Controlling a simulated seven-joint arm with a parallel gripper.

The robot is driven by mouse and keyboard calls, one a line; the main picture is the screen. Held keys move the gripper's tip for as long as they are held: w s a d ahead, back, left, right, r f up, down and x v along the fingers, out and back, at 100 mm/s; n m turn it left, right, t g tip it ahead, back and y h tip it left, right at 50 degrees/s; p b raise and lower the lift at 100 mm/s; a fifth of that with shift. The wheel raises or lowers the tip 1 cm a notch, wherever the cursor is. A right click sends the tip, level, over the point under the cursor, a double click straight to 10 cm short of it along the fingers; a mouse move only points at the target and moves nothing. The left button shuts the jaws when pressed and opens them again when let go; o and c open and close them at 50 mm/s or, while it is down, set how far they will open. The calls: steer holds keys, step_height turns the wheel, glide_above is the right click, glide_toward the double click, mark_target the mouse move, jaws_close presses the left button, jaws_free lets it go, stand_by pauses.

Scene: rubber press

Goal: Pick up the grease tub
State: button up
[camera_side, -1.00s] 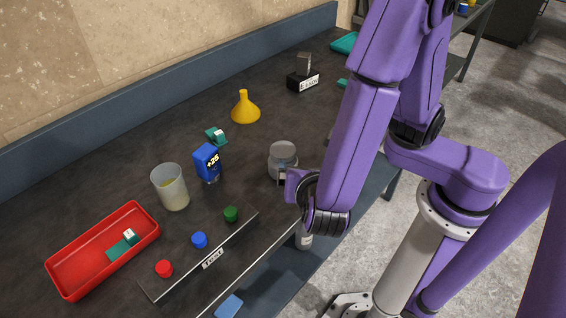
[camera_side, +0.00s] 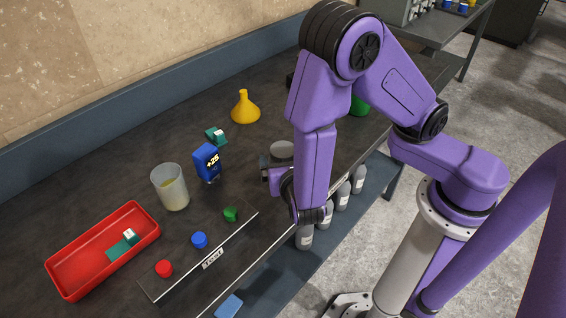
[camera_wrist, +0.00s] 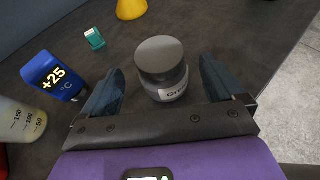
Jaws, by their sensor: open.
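The grease tub (camera_wrist: 163,68) is a small grey jar with a grey lid and a white label partly reading "Gre". In the wrist view it stands upright between and just ahead of the two fingers of my open gripper (camera_wrist: 160,88). In the side view the tub (camera_side: 282,149) stands on the dark bench, its lower part hidden behind my gripper (camera_side: 266,166). I cannot tell whether either finger touches it.
A blue +25 °C thermometer (camera_side: 207,162) and a beaker (camera_side: 170,187) stand left of the tub. A yellow funnel (camera_side: 245,107) stands behind. A button strip (camera_side: 213,258) lies along the front edge, near a red tray (camera_side: 75,275).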

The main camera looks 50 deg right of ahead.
mark_target(282, 151)
steer(key=shift+x, duration=3.1)
steer(key=c, duration=1.3)
steer(key=shift+r, duration=0.1)
